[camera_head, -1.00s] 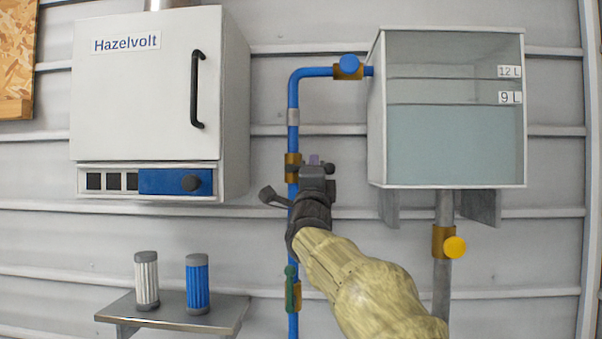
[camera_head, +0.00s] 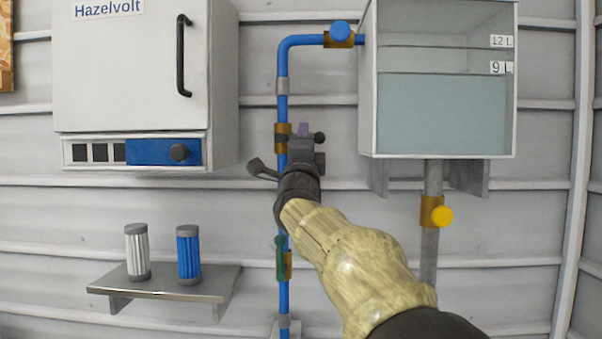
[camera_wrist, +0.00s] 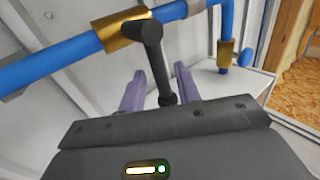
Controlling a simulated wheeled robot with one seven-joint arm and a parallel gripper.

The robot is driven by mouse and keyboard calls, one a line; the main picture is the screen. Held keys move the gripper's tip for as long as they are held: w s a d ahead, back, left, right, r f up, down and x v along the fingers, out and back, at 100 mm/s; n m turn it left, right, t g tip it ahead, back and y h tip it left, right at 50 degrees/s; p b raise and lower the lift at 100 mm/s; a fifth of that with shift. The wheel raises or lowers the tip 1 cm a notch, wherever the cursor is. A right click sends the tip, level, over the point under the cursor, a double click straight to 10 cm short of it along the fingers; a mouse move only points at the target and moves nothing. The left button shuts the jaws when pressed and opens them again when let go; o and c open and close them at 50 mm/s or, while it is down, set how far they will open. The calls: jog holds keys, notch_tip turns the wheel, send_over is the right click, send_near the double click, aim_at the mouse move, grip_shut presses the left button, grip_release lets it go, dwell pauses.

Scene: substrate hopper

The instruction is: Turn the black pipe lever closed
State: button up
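The black pipe lever (camera_wrist: 157,68) is a short dark handle on a brass fitting (camera_wrist: 117,33) of the blue pipe (camera_head: 282,105). In the head view the lever's round end (camera_head: 319,138) shows just right of my gripper (camera_head: 303,130), and the lever points sideways from the pipe. My gripper's purple fingers (camera_wrist: 160,88) are apart in the wrist view. The lever's free end lies between them, with visible gaps on both sides. In the head view my gripper hides part of the lever.
A clear tank (camera_head: 440,115) with a blue valve (camera_head: 340,31) above and a yellow valve (camera_head: 441,216) below stands right. A green lever (camera_head: 280,258) sits lower on the pipe. The Hazelvolt cabinet (camera_head: 130,70) and a shelf (camera_head: 165,285) with two filters are left.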

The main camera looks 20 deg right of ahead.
jog(key=b+v, duration=0.6)
jog(key=v, duration=1)
jog(key=shift+s+f, duration=0.2)
